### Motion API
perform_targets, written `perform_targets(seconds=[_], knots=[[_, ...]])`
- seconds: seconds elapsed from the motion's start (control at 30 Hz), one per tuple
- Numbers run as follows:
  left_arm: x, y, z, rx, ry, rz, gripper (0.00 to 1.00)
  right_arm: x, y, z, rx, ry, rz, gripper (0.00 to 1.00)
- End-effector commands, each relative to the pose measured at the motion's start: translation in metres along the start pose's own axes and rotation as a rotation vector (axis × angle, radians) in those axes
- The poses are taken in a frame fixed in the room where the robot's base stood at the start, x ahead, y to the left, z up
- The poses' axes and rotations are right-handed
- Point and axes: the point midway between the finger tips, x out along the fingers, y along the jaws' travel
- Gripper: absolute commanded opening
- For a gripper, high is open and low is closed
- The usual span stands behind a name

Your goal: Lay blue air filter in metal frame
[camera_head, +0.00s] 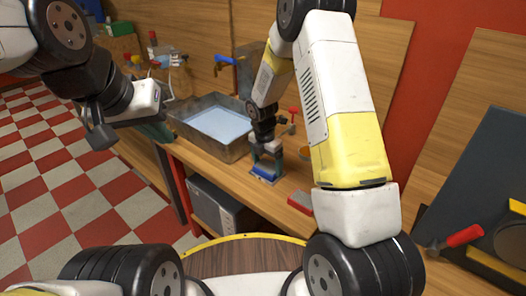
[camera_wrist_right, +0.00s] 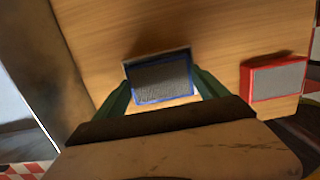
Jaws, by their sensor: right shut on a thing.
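The blue air filter (camera_wrist_right: 163,80) has a blue rim and a grey mesh face. It sits between the two green fingers of my right gripper (camera_wrist_right: 160,88), which is shut on it over the wooden bench. In the head view the right gripper (camera_head: 266,168) is low over the bench, with the blue filter (camera_head: 264,173) between its fingers. A thin grey edge shows along the filter's far side; I cannot tell whether it is the metal frame. My left gripper (camera_head: 125,112) is away at the left, apart from the bench objects, and its fingers are unclear.
A red-rimmed filter (camera_wrist_right: 278,78) lies on the bench to the right of the blue one. A metal basin (camera_head: 211,128) stands to the left of my right gripper. Bottles (camera_head: 155,52) and a blue-handled tool (camera_head: 226,62) are behind. A red-handled hammer (camera_head: 458,238) lies at the right.

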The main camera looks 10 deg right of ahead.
Motion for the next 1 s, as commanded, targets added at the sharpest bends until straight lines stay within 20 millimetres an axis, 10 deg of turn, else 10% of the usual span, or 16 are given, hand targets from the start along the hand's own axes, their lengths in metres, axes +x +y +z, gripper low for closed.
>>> perform_targets(seconds=[0.07, 0.1, 0.2, 0.57, 1.0], knots=[[0.0, 0.0, 0.0, 0.0, 0.0, 0.0, 0.0, 0.002, 0.0, 0.0, 0.0, 0.0, 0.0, 0.41], [0.0, 0.0, 0.0, 0.0, 0.0, 0.0, 0.0, 0.003, 0.0, 0.0, 0.0, 0.0, 0.0, 0.85], [0.0, 0.0, 0.0, 0.0, 0.0, 0.0, 0.0, 0.002, 0.0, 0.0, 0.0, 0.0, 0.0, 1.0], [0.0, 0.0, 0.0, 0.0, 0.0, 0.0, 0.0, -0.01, 0.001, 0.0, 0.0, 0.0, 0.002, 1.0], [0.0, 0.0, 0.0, 0.0, 0.0, 0.0, 0.0, -0.098, 0.0, 0.001, 0.001, -0.002, 0.003, 1.0]])
